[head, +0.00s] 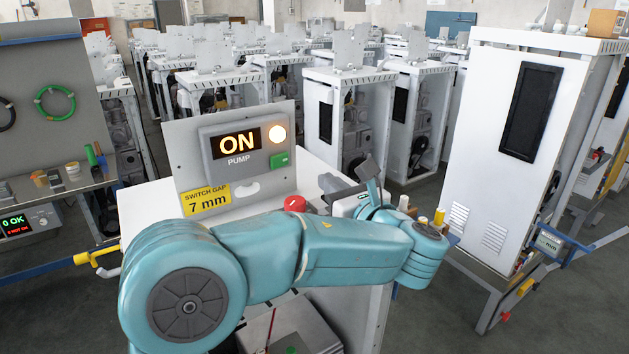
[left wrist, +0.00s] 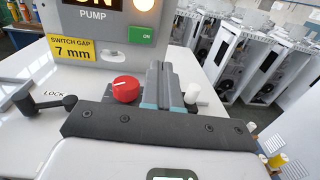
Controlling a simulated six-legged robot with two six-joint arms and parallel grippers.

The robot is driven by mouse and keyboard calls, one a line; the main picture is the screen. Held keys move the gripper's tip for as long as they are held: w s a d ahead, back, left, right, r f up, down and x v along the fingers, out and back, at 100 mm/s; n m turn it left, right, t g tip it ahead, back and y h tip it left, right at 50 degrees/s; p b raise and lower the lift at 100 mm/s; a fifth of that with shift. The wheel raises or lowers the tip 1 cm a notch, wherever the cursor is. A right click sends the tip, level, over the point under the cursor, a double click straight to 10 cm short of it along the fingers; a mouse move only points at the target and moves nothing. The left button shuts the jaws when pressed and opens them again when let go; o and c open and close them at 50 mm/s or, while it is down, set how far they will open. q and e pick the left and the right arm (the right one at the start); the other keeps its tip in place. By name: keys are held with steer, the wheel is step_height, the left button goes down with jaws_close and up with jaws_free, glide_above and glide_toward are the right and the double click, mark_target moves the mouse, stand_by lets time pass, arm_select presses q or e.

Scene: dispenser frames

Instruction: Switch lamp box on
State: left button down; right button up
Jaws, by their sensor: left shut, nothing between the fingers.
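The lamp box (head: 262,170) stands on a white cabinet top. Its display (head: 239,142) reads ON in orange over the word PUMP, and the round lamp (head: 277,133) glows. A green button (head: 279,160) marked ON is at its right; it also shows in the left wrist view (left wrist: 141,36). My left gripper (left wrist: 156,68) is shut and empty, right of a red knob (left wrist: 126,89) and below the button in the picture, apart from the button. Whether the fingers touch the knob is unclear. My right gripper is not in view.
A yellow label (head: 207,200) reads SWITCH GAP 7 mm. A black lever (left wrist: 45,104) marked LOCK is at the left in the wrist view. A tall white cabinet (head: 487,130) stands on the right. Rows of open frames fill the back. A tool bench (head: 60,188) is at left.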

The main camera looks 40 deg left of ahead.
arm_select(q)
steer(key=v, duration=0.2)
steer(key=shift+w+d, duration=0.15)
steer(key=shift+d, duration=0.35)
steer(key=shift+w+f, duration=0.1)
